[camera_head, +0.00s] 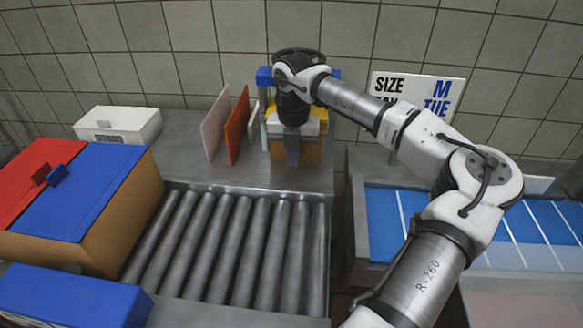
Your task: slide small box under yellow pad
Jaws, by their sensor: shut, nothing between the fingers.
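The yellow pad (319,113) shows at the back of the metal counter, between blue uprights, partly hidden behind my gripper. A small tan box (311,152) sits below the pad, directly behind my fingers. Whether the box touches the pad, and how far under it the box lies, I cannot tell. My gripper (292,158) points down in front of the tan box, with its fingers shut and empty. I cannot tell whether the fingertips touch the box. My wrist hides much of the pad and the blue frame (264,77).
Pink and orange upright panels (237,125) stand left of the blue frame. A white box (118,124) is at the back left. A roller conveyor (230,240) lies in front, beside a large blue-topped carton (85,190). Blue-striped trays (385,215) are at right. Bare counter lies left of the panels.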

